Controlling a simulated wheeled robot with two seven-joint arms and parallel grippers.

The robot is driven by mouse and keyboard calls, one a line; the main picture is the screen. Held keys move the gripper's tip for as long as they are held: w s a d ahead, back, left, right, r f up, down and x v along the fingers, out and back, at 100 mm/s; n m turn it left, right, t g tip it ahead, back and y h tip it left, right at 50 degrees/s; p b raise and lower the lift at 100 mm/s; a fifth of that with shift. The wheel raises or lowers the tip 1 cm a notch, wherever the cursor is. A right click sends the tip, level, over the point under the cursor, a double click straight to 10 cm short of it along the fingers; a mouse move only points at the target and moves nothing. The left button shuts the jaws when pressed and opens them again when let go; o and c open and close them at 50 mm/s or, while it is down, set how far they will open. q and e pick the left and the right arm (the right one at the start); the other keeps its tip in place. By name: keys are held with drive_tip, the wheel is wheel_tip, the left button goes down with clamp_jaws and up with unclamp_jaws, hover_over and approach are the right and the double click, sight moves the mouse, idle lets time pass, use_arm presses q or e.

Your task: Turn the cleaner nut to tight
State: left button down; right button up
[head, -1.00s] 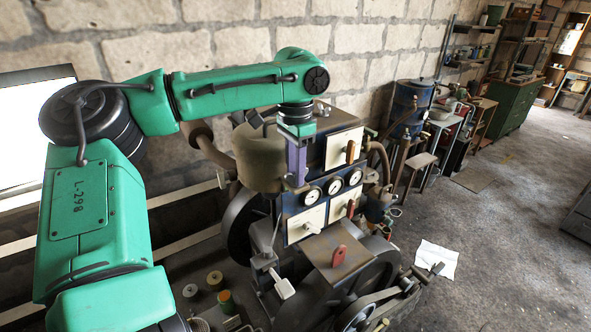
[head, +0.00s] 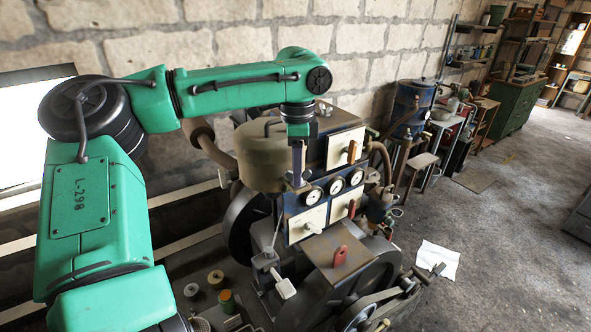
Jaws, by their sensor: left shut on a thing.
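The air cleaner, an olive canister (head: 262,155), stands on the engine, upright against the left side of the control panel. My left gripper (head: 297,180) points down at the canister's right side, in front of the panel. It is shut on a small part there, which I take to be the cleaner nut. The jaws hide most of the nut, so its shape and how tight it sits cannot be seen. My right gripper is not in view.
The panel carries several round gauges (head: 312,195) and a white plate with a knob (head: 308,224). Flywheels and a belt are below. Spools (head: 215,279) lie at lower left. Open floor (head: 500,240) is at right.

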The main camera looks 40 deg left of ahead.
use_arm(q)
drive_tip(key=m, duration=0.6)
drive_tip(key=shift+f, duration=0.2)
drive_tip(key=m, duration=0.6)
drive_tip(key=shift+d+f, duration=0.1)
idle(0.3)
drive_tip(key=c, duration=0.9)
unclamp_jaws()
drive_tip(key=shift+d, duration=0.1)
drive_tip(key=shift+w, duration=0.1)
drive_tip(key=shift+r, duration=0.25)
